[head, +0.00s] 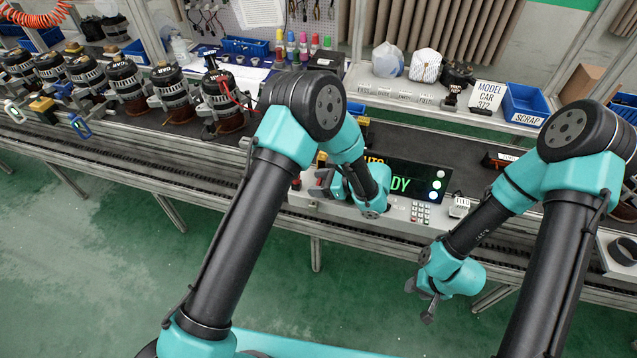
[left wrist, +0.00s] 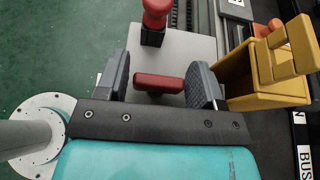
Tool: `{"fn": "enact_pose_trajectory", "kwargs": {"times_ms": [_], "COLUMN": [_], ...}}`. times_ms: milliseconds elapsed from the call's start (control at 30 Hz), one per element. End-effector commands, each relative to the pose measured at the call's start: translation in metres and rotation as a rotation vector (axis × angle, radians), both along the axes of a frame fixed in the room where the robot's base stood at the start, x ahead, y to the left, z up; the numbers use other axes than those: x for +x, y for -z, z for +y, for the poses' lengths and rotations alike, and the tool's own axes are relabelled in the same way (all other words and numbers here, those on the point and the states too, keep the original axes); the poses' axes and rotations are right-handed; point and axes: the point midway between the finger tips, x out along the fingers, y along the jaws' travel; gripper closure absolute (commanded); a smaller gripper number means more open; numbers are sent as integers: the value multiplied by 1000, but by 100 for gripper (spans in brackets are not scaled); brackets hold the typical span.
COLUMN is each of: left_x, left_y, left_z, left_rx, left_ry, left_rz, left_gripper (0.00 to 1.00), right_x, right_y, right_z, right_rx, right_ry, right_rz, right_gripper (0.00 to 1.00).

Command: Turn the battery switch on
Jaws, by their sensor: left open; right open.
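In the left wrist view, a red bar-shaped handle (left wrist: 160,83) lies between the two fingers of my left gripper (left wrist: 160,85), which is open around it. Whether the fingers touch it cannot be told. A second red knob (left wrist: 156,14) on a black base stands beyond the fingertips. Neither carries a readable label, so which one is the battery switch is unclear. In the head view, my left gripper (head: 322,186) is low at the left end of the grey control panel (head: 405,212), partly hidden by its arm. My right gripper (head: 428,305) is open and empty, hanging in front of the line.
A yellow box (left wrist: 262,90) stands close beside the left gripper's right finger. The panel's dark display (head: 405,172) shows green lettering, partly covered by my arm. Several alternators (head: 172,92) line the conveyor at left. A blue scrap bin (head: 524,102) stands at back right.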

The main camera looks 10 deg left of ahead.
Motion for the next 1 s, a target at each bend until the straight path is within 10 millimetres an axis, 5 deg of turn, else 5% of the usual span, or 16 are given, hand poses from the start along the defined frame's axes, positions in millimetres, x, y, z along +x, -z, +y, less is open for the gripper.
{"fn": "enact_pose_trajectory", "kwargs": {"times_ms": [400,1000], "left_x": [0,-1], "left_y": [0,0], "left_z": [0,1], "left_rx": [0,0], "left_ry": [0,170], "left_rz": [0,3], "left_gripper": [73,73], "right_x": [0,0], "right_y": [0,0], "right_z": [0,0], "right_rx": [0,0], "right_ry": [0,0], "right_rz": [0,0], "right_gripper": [57,57]}}
